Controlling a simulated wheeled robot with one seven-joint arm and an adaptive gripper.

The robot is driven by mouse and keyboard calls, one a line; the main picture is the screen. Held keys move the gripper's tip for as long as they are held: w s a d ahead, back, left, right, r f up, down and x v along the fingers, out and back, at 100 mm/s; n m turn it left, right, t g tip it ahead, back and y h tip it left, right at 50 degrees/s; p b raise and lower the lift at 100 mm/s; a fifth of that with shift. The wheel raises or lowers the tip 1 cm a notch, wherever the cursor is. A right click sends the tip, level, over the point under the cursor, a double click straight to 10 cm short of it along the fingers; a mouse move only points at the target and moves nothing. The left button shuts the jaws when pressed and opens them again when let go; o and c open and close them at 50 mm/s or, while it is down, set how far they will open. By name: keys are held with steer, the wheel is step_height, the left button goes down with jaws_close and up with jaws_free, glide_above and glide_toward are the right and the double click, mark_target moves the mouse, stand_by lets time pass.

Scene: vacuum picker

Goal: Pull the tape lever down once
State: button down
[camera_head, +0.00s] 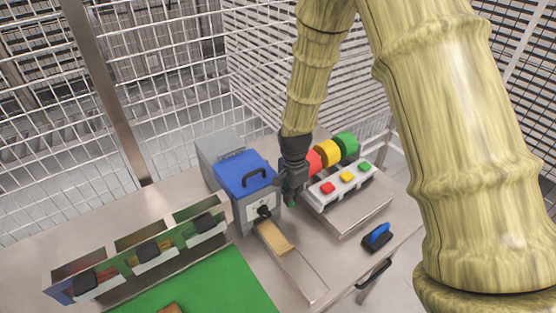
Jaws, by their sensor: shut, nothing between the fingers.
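A grey machine with a blue lid (245,175) stands on the metal table, and a strip of brown tape (272,236) comes out at its front. A black knob (264,211) sits on its front face. My gripper (290,198) is shut and points down close to the machine's right side, left of the coloured buttons. I cannot make out a separate tape lever; the machine's right side is partly hidden by my gripper. Whether my gripper touches the machine is unclear.
A unit with red, yellow and green buttons (346,178) and matching rolls (328,152) stands close at right. A blue-handled stamp-like tool (377,237) lies at front right. Open bins (150,250) and a green mat (205,285) are at left. Wire mesh (170,80) stands behind.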

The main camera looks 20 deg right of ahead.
steer(key=shift+s+d+r+p, duration=0.1)
steer(key=shift+s+r+p, duration=0.05)
steer(key=shift+r+p, duration=1.4)
steer(key=shift+s+r+p, duration=0.15)
steer(key=shift+r+p, duration=0.8)
steer(key=shift+r, duration=1.05)
step_height(320, 180, up, 7)
steer(key=w+a+p, duration=0.1)
steer(key=w, duration=0.1)
steer(key=shift+w+r, duration=0.2)
steer(key=shift+w, duration=0.2)
steer(key=shift+r, duration=3)
steer(key=shift+f, duration=0.1)
